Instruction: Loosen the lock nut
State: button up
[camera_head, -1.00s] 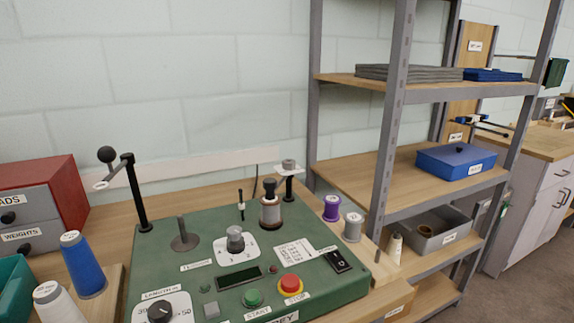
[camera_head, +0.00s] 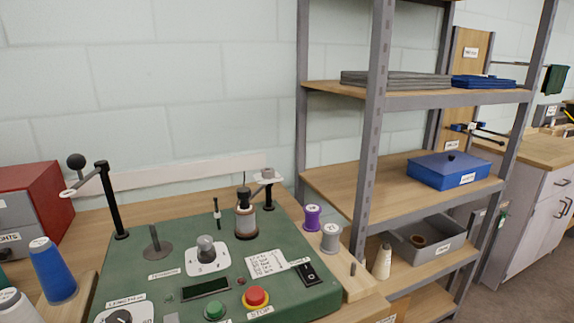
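The green winding machine (camera_head: 150,268) stands on the wooden bench at lower left. A brown spool (camera_head: 245,222) sits upright on it, with a dark fitting (camera_head: 243,197) and a thin pin at its top. Behind the spool, a black post carries a light plate with a small grey cylinder (camera_head: 267,172) on top. Another black post at the left carries an arm with a black ball knob (camera_head: 76,161). No part is labelled as the lock nut, and I cannot tell for certain which it is. My gripper is not in view.
The machine's top has a grey knob (camera_head: 206,247), a red stop button (camera_head: 255,297) and a green start button (camera_head: 214,309). Purple (camera_head: 312,217) and grey (camera_head: 331,237) spools stand to its right. A shelf rack (camera_head: 370,130) rises behind them. A blue cone (camera_head: 52,270) stands at left.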

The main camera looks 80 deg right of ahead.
aim_at(267, 173)
jog(key=k+l, duration=0.75)
jog(key=k, duration=0.3)
jog(key=k+l, duration=0.4)
jog(key=k+z, duration=0.05)
jog(key=k, duration=0.05)
